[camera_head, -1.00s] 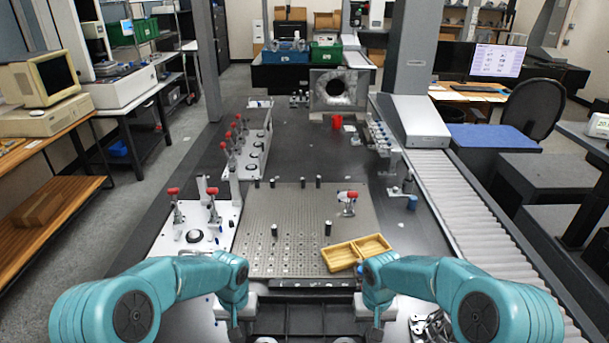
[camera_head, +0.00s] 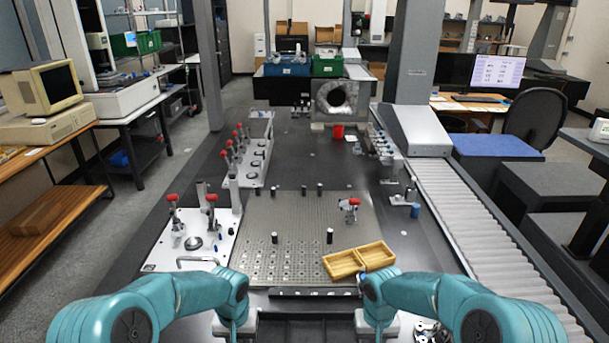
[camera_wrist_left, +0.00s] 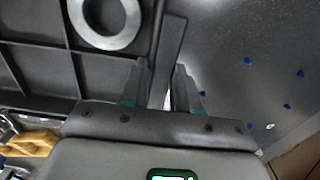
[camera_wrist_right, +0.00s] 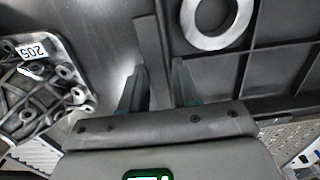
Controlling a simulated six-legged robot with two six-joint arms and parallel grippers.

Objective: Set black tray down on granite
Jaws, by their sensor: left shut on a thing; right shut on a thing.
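The black tray (camera_head: 302,326) shows at the bottom of the head view, between my two grippers and partly cut off by the frame. My left gripper (camera_head: 236,322) is shut on the tray's left side wall, seen between its fingers in the left wrist view (camera_wrist_left: 160,75). My right gripper (camera_head: 376,322) is shut on the opposite wall, also seen in the right wrist view (camera_wrist_right: 158,78). Both wrist views show the divided inside of the tray with a pale metal ring in it. The dark granite (camera_head: 408,243) lies ahead. The gap under the tray is hidden.
A perforated plate (camera_head: 290,240) with small posts lies ahead. A yellow wooden box (camera_head: 358,261) sits at its near right corner. Red-knobbed clamps (camera_head: 211,208) stand on a white plate at left. A metal casting (camera_wrist_right: 40,85) is beside the tray. Granite right of the perforated plate is fairly clear.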

